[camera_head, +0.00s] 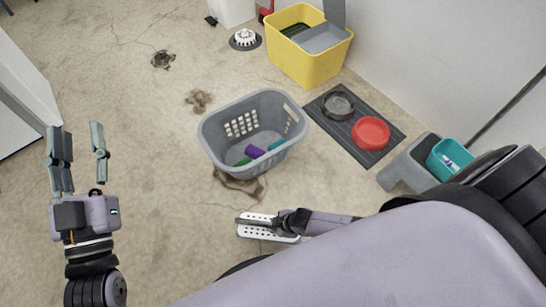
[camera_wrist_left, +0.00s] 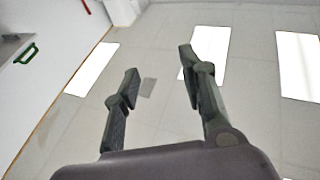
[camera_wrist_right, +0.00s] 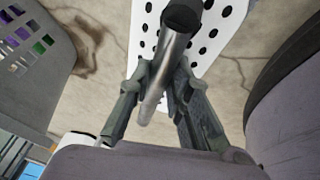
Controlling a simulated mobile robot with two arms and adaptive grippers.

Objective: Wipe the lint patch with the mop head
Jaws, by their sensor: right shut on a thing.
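The mop head (camera_head: 248,231) is a white plate with rows of holes, low over the floor in front of the laundry basket. It also shows in the right wrist view (camera_wrist_right: 209,45). My right gripper (camera_wrist_right: 163,88) is shut on the mop's metal handle (camera_wrist_right: 172,60), just above the plate; the head view shows this gripper (camera_head: 284,221) too. Brown fuzzy patches lie on the floor: one at the upper left (camera_head: 162,59), one left of the basket (camera_head: 198,99), and one partly hidden by the basket's front (camera_head: 237,188). My left gripper (camera_head: 76,130) is open and empty.
The grey basket (camera_head: 218,155) holds several coloured items. Right of it, a dark mat (camera_head: 371,153) carries a grey bowl (camera_head: 338,105) and a red bowl (camera_head: 371,133). A yellow bin (camera_head: 310,65) and a teal container (camera_head: 443,158) stand along the wall. The left floor is mostly free.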

